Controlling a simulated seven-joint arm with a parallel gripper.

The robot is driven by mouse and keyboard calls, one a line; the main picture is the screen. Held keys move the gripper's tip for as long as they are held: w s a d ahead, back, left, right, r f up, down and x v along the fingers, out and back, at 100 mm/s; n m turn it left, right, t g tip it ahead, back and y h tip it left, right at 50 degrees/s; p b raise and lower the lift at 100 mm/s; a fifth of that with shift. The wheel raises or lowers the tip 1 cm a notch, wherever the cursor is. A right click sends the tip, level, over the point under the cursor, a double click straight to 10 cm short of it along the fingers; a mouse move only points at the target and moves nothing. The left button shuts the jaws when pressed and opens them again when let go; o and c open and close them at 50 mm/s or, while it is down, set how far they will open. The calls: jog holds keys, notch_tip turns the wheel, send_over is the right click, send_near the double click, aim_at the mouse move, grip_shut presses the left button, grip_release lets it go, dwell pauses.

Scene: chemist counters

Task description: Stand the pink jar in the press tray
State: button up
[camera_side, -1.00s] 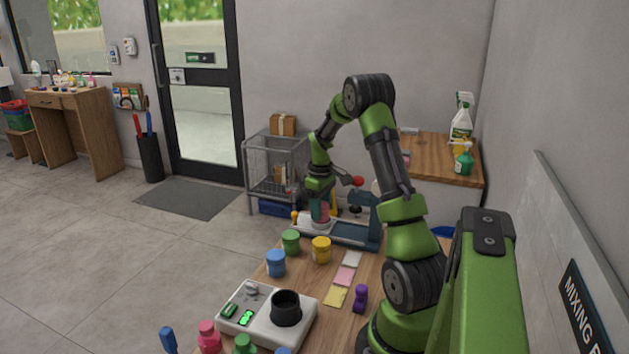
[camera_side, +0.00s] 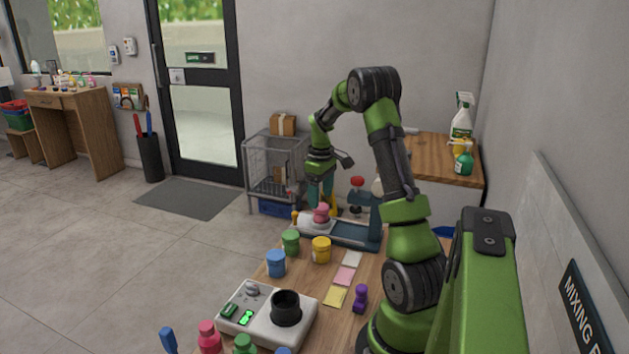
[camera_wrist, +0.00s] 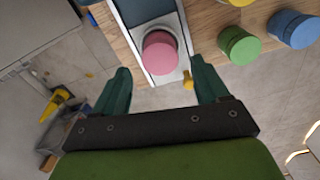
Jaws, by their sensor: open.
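The pink jar (camera_side: 321,213) stands upright on the white end part of the press tray (camera_side: 309,226), at the far end of the counter. In the wrist view the pink jar (camera_wrist: 160,52) shows from above, on the light plate of the press tray (camera_wrist: 182,70). My gripper (camera_side: 321,197) is just above the jar in the side view, clear of it. In the wrist view my gripper's (camera_wrist: 160,88) two teal fingers are spread wide, with nothing between them. The jar's base is partly hidden under its lid in the wrist view.
The blue press (camera_side: 368,222) with a red knob stands right of the jar. A green jar (camera_side: 291,242), a yellow jar (camera_side: 321,249) and a blue jar (camera_side: 276,263) stand nearer on the counter. A white device with a black cup (camera_side: 286,308) is at the front.

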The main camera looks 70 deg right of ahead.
aim_at(320, 206)
notch_tip(320, 206, up, 7)
jog(key=w+a+r+t, duration=0.2)
jog(key=a+r, duration=0.2)
jog(key=a, duration=0.5)
jog(key=w+a+r+t, duration=0.15)
jog(key=a+r, duration=0.25)
jog(key=a, duration=0.6)
jog(key=s+a+m+t+y, duration=0.1)
jog(key=s+a, duration=0.3)
jog(key=a, duration=0.6)
jog(key=s+a+m+t+y, duration=0.1)
jog(key=s+a, duration=0.3)
jog(key=a, duration=0.6)
jog(key=shift+s+a+f+t, duration=0.15)
jog(key=shift+s+f+t, duration=0.2)
jog(key=shift+t, duration=0.5)
